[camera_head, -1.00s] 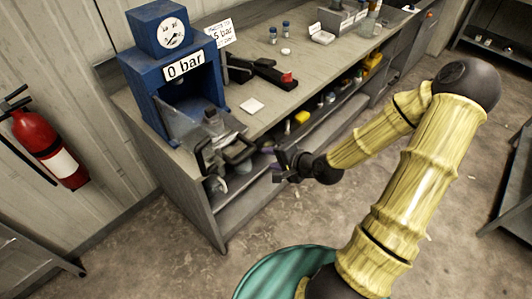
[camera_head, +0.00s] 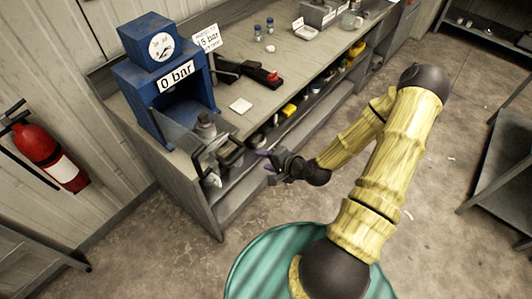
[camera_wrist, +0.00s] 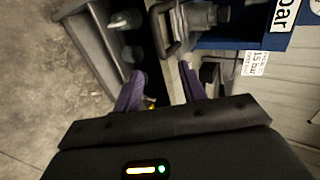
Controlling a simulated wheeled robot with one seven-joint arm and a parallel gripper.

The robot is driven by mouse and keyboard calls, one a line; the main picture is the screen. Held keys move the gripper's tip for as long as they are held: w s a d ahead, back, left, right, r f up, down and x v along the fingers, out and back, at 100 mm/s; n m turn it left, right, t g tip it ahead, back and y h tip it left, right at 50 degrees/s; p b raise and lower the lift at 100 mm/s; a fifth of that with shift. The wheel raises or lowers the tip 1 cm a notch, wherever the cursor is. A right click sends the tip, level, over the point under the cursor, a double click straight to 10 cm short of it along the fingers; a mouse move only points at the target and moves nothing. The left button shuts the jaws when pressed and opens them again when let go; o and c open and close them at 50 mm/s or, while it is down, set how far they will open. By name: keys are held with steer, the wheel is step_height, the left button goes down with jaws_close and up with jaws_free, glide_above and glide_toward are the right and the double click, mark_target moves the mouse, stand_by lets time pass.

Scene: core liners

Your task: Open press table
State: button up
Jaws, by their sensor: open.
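The blue press (camera_head: 165,85) stands at the left end of the workbench, with a round gauge and a "0 bar" label on it. Its grey press table (camera_head: 207,137) sticks out at the front over the bench edge, with a dark bar handle (camera_head: 231,157) on its front. The handle also shows in the wrist view (camera_wrist: 166,32), ahead of the fingers. My gripper (camera_head: 266,166) is open and empty, just right of the handle and apart from it. Its two purple fingers show in the wrist view (camera_wrist: 161,85).
Shelves with several items lie below. A fire extinguisher (camera_head: 48,155) hangs on the left wall. The floor before the bench is clear.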

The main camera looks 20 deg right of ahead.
steer(key=p+v, duration=0.1)
steer(key=v, duration=0.2)
steer(key=shift+s, duration=0.15)
stand_by(0.5)
steer(key=s+a+r+n+g+h+b, duration=0.1)
steer(key=s+r+n+g+h+b, duration=0.4)
steer(key=s+r+n, duration=0.3)
step_height(320, 180, up, 5)
steer(key=n+g+h, duration=0.1)
steer(key=n, duration=0.2)
steer(key=shift+s+a+r+g, duration=0.15)
steer(key=shift+s+r+g, duration=0.05)
steer(key=shift+g, duration=0.2)
